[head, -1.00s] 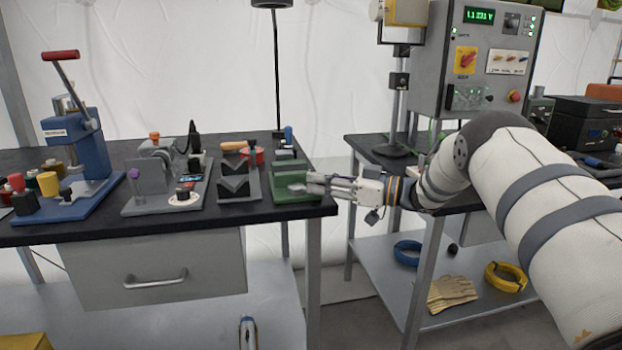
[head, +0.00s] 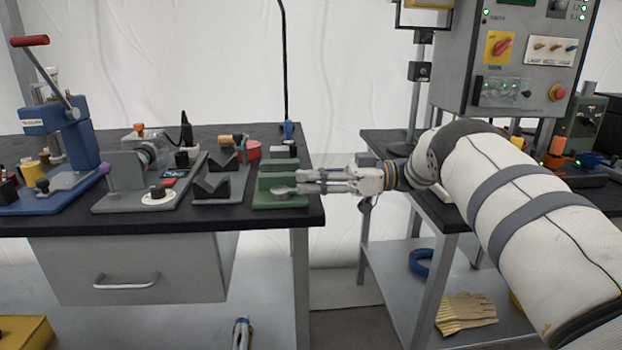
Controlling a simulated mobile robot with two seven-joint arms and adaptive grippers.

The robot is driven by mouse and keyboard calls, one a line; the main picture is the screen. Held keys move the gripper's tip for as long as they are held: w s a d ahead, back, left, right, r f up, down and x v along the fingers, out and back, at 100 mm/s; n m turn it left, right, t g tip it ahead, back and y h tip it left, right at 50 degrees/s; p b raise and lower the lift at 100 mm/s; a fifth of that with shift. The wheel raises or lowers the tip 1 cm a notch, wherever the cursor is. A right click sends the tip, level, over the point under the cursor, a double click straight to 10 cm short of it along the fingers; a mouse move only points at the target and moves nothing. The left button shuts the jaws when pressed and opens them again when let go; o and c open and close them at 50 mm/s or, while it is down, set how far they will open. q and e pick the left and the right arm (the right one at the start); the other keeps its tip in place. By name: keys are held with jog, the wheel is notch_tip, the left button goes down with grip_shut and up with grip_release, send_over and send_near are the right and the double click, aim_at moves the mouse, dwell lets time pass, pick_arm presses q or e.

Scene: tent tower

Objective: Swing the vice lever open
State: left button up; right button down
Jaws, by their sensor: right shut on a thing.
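The small green vice (head: 268,183) sits at the right front corner of the dark workbench. A grey rounded lever end (head: 283,190) shows at its front right, by my fingertips. My right gripper (head: 300,183) reaches in from the right, roughly level, and is shut on what looks like the vice lever. The fingers cover much of the lever, so its exact angle cannot be told. My left gripper is not in view.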

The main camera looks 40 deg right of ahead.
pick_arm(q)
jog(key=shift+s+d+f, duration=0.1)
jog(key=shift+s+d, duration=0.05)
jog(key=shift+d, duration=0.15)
pick_arm(e)
jog(key=shift+w+g, duration=0.1)
jog(key=shift+g, duration=0.2)
jog(key=c, duration=1.4)
grip_release()
jog(key=shift+r, duration=0.1)
jog(key=shift+c, duration=0.2)
jog(key=v, duration=0.8)
jog(key=shift+f, duration=0.25)
